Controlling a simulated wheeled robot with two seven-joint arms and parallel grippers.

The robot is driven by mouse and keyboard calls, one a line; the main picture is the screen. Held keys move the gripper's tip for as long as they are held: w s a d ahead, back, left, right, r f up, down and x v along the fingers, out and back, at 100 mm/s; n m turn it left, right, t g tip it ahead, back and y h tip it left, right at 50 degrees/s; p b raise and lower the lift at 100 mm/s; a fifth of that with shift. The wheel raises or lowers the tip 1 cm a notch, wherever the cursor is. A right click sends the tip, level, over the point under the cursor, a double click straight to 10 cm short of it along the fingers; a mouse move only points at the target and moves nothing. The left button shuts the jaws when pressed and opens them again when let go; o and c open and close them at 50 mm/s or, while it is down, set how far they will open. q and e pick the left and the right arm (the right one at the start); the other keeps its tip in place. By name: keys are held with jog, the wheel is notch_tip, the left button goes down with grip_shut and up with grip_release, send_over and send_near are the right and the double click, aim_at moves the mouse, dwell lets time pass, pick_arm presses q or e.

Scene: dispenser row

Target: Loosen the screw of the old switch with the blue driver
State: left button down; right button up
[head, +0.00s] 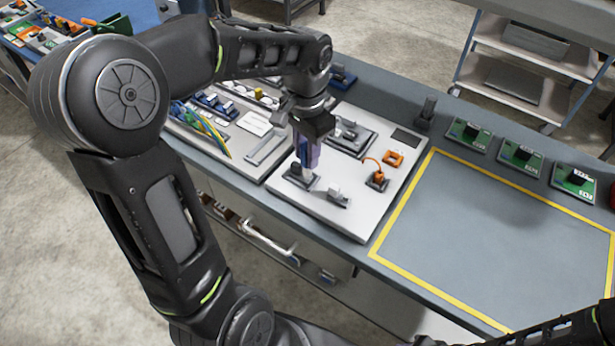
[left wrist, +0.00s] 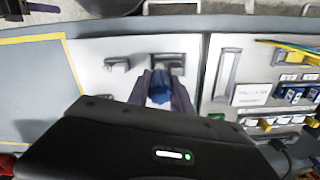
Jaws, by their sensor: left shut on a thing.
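My left gripper (head: 306,158) is shut on the blue driver, which points down over the panel. The driver's blue handle (left wrist: 159,90) shows between the fingers (left wrist: 162,92) in the left wrist view. Its lower end is at a small grey block (head: 300,178), which seems to be the old switch. This block also shows just beyond the fingers (left wrist: 168,61) in the left wrist view. The driver tip and screw are too small or hidden, so I cannot tell whether they touch. My right gripper is not in view.
Beside the block stands another grey piece (head: 338,198) on the white panel (head: 345,222). An orange part with a cable (head: 377,180) and an orange frame (head: 394,158) are to the right. A yellow-outlined area (head: 490,240) is clear. Several green boards line the back.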

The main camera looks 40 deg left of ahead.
pick_arm(q)
jog(key=shift+f+b, duration=0.45)
jog(key=shift+f, duration=0.1)
dwell(0.4)
jog(key=n+b, duration=0.1)
jog(key=n, duration=0.5)
jog(key=shift+n, duration=0.6)
